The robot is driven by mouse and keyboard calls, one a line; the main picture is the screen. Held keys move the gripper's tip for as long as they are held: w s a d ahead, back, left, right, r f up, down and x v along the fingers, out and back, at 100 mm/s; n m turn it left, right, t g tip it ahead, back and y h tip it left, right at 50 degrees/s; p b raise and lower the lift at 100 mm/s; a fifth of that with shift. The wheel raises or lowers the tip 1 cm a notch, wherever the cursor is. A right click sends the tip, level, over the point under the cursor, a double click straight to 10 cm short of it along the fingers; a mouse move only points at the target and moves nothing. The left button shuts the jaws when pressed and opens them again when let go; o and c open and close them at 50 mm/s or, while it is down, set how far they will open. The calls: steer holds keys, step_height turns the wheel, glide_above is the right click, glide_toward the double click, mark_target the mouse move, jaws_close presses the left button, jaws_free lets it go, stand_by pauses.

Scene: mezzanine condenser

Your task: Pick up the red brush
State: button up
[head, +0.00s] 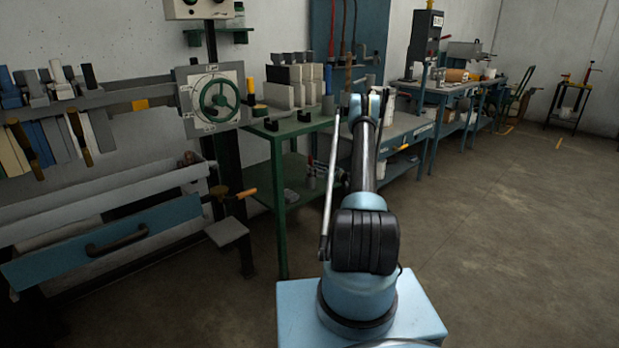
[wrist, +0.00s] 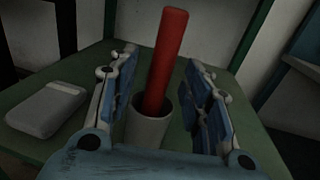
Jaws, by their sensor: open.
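The red brush (wrist: 166,60) shows as a long red stick in the wrist view. It stands tilted slightly right in a grey cup (wrist: 148,132), and its lower end is hidden inside. The cup stands on a green surface (wrist: 85,140). My gripper (wrist: 160,72) is open, with one blue-padded finger on each side of the brush. Gaps show between the brush and both fingers, and the gripper's palm covers the cup's base. In the head view my arm reaches toward the green table (head: 285,128); I cannot make out the brush or the fingers there.
A light grey rounded box (wrist: 47,108) lies left of the cup. A green post (wrist: 252,35) rises behind at right. In the head view, grey blocks (head: 290,90) stand on the green table, and a blue workbench (head: 400,130) is to its right. Open floor (head: 510,230) lies at right.

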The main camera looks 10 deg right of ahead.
steer(key=shift+x, duration=1.55)
jaws_close()
